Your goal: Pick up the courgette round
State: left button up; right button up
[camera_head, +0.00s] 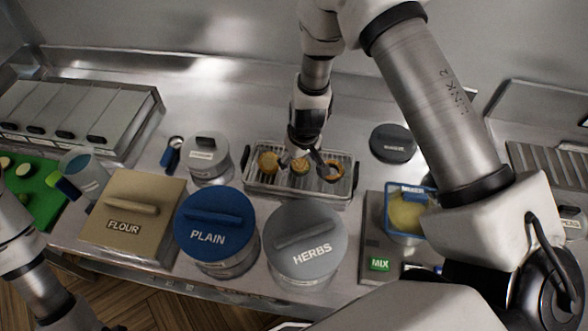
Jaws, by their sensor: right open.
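On the wire draining rack (255,184) lie a golden lump (267,163) at the left, a browned round piece (299,166) in the middle, and an orange-brown ring (331,173) at the right. The middle piece looks like a coated courgette round, but it is small and partly hidden. My right gripper (306,161) points down over the rack, its fingers open around or just above the middle piece; I cannot tell whether they touch it. Pale rounds (23,170) lie on the green board (40,193) at the far left. My left arm shows at the lower left; its gripper is out of frame.
Lidded tubs stand in front of the rack: flour (148,198), plain (236,217) and herbs (307,245). A smaller grey-lidded tin (208,158) is left of it. A dark lid (393,142) and a blue-rimmed tub (403,216) are to the right.

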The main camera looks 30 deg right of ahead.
jog(key=shift+w+f, duration=0.1)
jog(key=shift+f, duration=0.75)
jog(key=shift+d+r, duration=0.2)
jog(key=shift+d, duration=0.1)
jog(key=shift+s+r, duration=0.1)
jog(key=shift+s, duration=0.15)
jog(key=c, duration=0.9)
jog(key=shift+w+a, duration=0.1)
jog(key=shift+a, duration=0.05)
jog(key=shift+c, duration=0.2)
